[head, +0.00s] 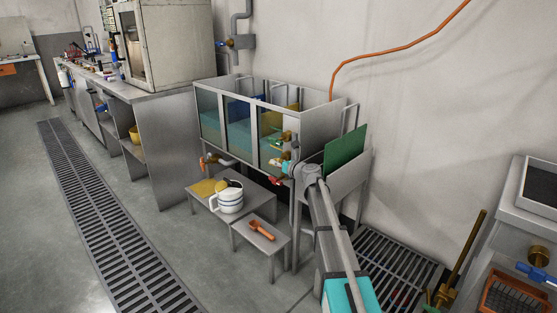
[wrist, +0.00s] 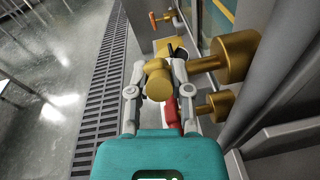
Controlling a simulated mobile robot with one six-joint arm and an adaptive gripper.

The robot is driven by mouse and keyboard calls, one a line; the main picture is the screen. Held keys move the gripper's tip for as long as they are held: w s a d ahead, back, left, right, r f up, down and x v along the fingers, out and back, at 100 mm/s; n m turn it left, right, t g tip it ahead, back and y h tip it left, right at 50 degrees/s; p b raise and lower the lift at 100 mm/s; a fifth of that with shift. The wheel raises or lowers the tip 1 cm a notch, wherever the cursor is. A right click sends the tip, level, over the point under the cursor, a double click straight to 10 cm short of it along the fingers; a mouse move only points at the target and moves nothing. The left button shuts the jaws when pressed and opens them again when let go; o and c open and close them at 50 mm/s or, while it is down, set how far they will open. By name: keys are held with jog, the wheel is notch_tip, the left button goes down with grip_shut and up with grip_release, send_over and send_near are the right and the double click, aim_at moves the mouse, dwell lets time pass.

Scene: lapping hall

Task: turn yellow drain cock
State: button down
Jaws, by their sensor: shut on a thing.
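The brass-yellow drain cock (wrist: 236,57) sticks out from the grey tank frame in the wrist view. Its rounded outer part (wrist: 158,84) sits between my two fingers. My gripper (wrist: 157,76) is shut on this part, and it shows small at the tank front in the head view (head: 281,165). A second, smaller brass cock (wrist: 215,107) is just below, with a red lever (wrist: 172,112) partly hidden by my gripper. The red lever also shows in the head view (head: 275,181). I cannot tell the yellow cock's turn angle.
The glass-fronted tank (head: 232,125) stands against the wall. Another cock with an orange lever (head: 211,160) is to its left. The floor left is clear beside the drain grate (head: 95,210).

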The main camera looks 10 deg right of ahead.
jog(key=shift+w+r+g+h+p, duration=0.25)
jog(key=shift+g+h+p, duration=0.45)
jog(key=shift+p, duration=0.95)
jog(key=shift+w+r+g+h+p, duration=0.1)
jog(key=shift+r+g+h+p, duration=0.25)
jog(key=shift+g+p, duration=0.95)
jog(key=h+p, duration=0.1)
jog(key=p, duration=0.2)
jog(key=shift+g, duration=0.4)
jog(key=shift+w+f+g+h+p, duration=0.1)
jog(key=shift+f+g+h+p, duration=0.1)
jog(key=shift+g+h+p, duration=0.4)
jog(key=c, duration=0.6)
grip_release()
jog(key=shift+f, duration=0.1)
jog(key=shift+o, duration=0.3)
jog(key=shift+a, duration=0.1)
